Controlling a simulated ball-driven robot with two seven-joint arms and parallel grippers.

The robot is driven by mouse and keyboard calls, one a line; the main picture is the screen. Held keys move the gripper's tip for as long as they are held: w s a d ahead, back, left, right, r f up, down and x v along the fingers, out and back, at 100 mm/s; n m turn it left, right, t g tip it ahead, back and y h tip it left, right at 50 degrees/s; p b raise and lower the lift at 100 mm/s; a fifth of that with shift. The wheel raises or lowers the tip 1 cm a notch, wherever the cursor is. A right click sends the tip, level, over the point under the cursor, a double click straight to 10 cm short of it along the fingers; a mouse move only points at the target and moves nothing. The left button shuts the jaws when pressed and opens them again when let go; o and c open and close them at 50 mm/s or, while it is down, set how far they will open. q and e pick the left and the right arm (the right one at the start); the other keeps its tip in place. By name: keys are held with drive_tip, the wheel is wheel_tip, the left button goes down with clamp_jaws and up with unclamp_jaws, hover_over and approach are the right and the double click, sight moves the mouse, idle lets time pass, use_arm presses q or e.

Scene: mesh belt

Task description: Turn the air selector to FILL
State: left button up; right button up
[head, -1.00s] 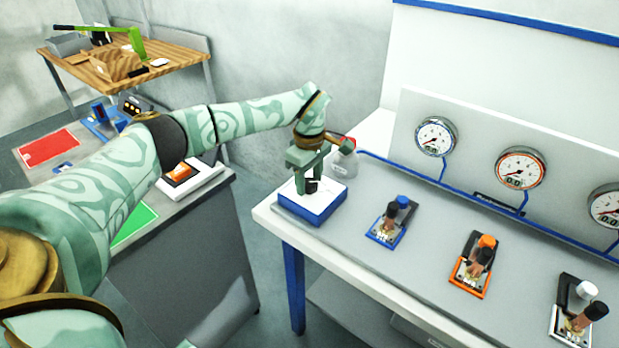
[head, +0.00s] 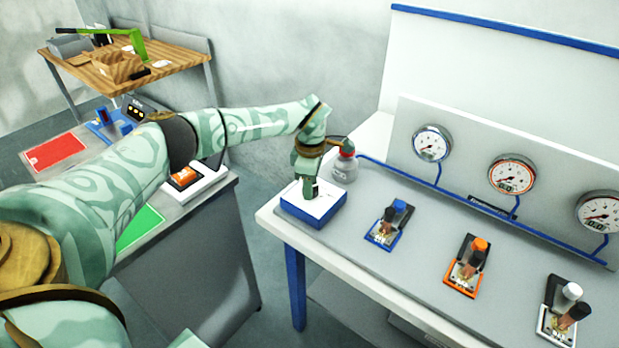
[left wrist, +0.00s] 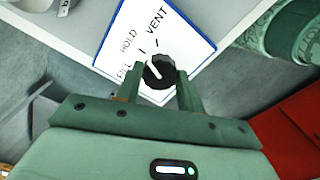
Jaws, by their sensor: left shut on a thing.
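The air selector is a white plate on a blue box (head: 325,215) at the left end of the grey bench. In the left wrist view its plate (left wrist: 185,30) reads VENT, HOLD and a partly hidden FILL. Its black knob (left wrist: 160,74) carries a white pointer line slanting up-left, roughly toward HOLD; the exact mark is hard to tell. My left gripper (head: 310,196) reaches down onto the plate from above. In the left wrist view the left gripper (left wrist: 158,85) has its fingers on both sides of the knob, shut on it. My right gripper is not in view.
A grey flask (head: 344,168) with a red top stands just behind the selector, close to my wrist. Blue (head: 390,226), orange (head: 465,270) and white-capped (head: 562,310) valve units stand to the right, below three gauges (head: 513,175). A side table (head: 205,232) is at left.

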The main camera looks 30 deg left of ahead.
use_arm(q)
drive_tip(key=n+p, duration=0.1)
drive_tip(key=n, duration=0.1)
drive_tip(key=n+p, duration=0.1)
drive_tip(key=n, duration=0.1)
drive_tip(key=n+p, duration=0.1)
drive_tip(key=n, duration=0.1)
drive_tip(key=shift+r+p, duration=0.25)
drive_tip(key=shift+p, duration=0.1)
drive_tip(key=n+p, duration=0.1)
drive_tip(key=n, duration=0.2)
drive_tip(key=shift+n+p, duration=0.35)
drive_tip(key=shift+n, duration=0.05)
drive_tip(key=shift+f+n+p, duration=0.1)
drive_tip(key=shift+n+p, duration=0.5)
drive_tip(key=shift+n, duration=1)
drive_tip(key=o, duration=1)
drive_tip(key=shift+f, duration=0.1)
wheel_tip(320, 180, up, 16)
drive_tip(key=shift+r+p, duration=0.2)
drive_tip(key=shift+p, duration=0.6)
